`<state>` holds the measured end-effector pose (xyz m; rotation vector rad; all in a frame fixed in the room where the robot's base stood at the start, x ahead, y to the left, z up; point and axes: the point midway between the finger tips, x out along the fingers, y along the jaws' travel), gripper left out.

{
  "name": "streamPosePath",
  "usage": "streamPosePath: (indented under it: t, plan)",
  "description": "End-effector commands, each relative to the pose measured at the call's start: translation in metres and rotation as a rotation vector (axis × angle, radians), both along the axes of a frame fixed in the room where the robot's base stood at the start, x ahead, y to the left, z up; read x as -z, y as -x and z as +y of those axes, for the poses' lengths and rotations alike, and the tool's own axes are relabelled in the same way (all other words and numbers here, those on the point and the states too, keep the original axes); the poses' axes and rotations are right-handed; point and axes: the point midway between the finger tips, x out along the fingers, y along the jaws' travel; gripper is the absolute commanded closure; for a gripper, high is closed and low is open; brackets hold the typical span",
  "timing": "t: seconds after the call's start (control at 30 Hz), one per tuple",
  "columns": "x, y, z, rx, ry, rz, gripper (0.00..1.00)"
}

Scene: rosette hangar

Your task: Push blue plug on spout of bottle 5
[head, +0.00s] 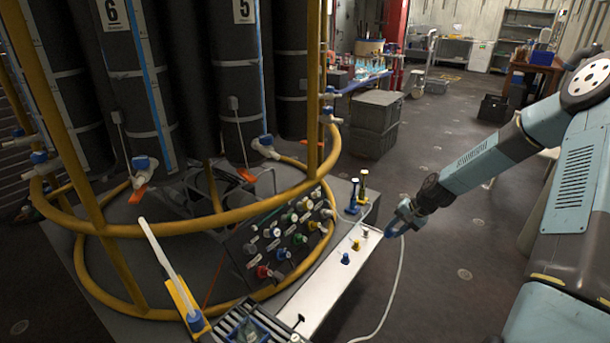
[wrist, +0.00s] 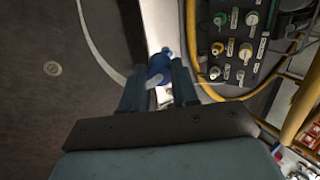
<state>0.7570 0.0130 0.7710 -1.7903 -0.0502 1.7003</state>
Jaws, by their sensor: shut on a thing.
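Bottle 5 (head: 240,70) is a tall dark cylinder with a "5" label, standing inside the yellow-railed rack. A white spout with a blue part (head: 265,146) sits in front of its lower part, with an orange tag below. My gripper (head: 393,229) is at the far right end of the white shelf, well away from bottle 5. In the wrist view my gripper (wrist: 157,72) is shut on a blue plug (wrist: 160,62), with a pale part between the fingers. The held plug is too small to make out in the head view.
The white shelf (head: 318,290) carries small blue and yellow pieces. A panel of coloured knobs (head: 285,240) stands beside it. The yellow ring rail (head: 200,224) surrounds the bottles. A pale hose (head: 397,285) trails on the floor. Open floor lies right of the shelf.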

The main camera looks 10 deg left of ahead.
Motion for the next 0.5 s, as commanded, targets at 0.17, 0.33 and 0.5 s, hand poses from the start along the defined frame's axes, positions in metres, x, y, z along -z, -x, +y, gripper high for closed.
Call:
streamPosePath:
  t: [0.17,0.33,0.5]
  plan:
    - [-0.010,-0.006,0.020,0.098,-0.103,-0.039,0.97]
    - [-0.019,-0.010,0.038,0.174,-0.171,-0.075,0.97]
    - [-0.029,-0.013,0.053,0.239,-0.231,-0.113,0.97]
